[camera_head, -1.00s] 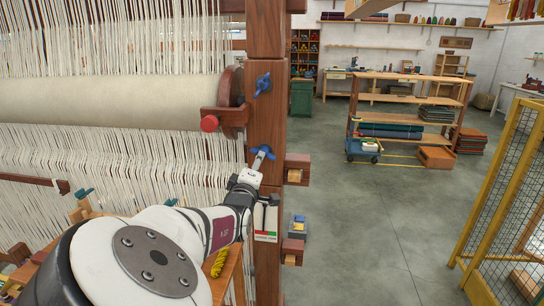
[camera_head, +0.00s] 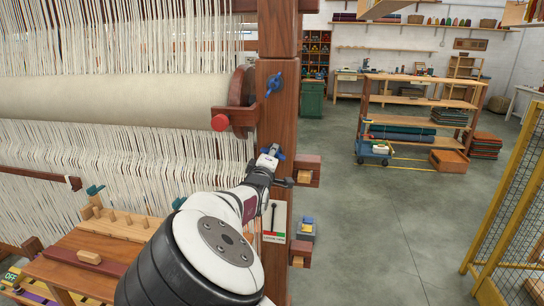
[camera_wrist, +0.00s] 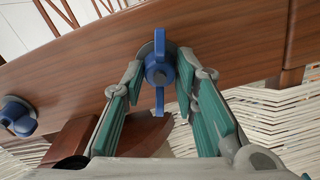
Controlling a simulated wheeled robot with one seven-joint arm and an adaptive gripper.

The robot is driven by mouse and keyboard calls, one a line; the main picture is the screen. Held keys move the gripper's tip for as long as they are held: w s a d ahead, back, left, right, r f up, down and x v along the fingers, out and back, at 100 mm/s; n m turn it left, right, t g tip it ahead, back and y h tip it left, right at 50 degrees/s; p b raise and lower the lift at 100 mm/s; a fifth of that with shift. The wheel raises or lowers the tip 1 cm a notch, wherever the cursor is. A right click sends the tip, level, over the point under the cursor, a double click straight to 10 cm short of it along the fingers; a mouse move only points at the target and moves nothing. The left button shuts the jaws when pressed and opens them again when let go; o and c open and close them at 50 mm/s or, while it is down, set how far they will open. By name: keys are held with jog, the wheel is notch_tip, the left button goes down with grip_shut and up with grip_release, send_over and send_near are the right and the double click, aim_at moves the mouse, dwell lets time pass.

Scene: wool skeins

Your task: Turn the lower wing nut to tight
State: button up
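The lower wing nut (camera_head: 276,152) is blue and sits on the wooden loom post, partly hidden by my gripper in the head view. In the wrist view the lower wing nut (camera_wrist: 158,72) shows a round hub with two wings, lined up top to bottom in the picture. My gripper (camera_wrist: 160,78) is open, with one teal-padded finger on each side of the nut and visible gaps between them. In the head view my gripper (camera_head: 268,160) is at the post. The upper wing nut (camera_head: 273,82) is higher on the same post, with tilted wings.
The post (camera_head: 276,115) carries wooden blocks (camera_head: 306,170) on its right side. A small red-and-green marked plate (camera_head: 277,232) is below the nut.

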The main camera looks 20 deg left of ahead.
grip_shut()
jog(key=shift+m, duration=0.4)
jog(key=shift+m+b, duration=1.3)
jog(key=shift+m, duration=8.4)
jog(key=o, duration=0.7)
grip_release()
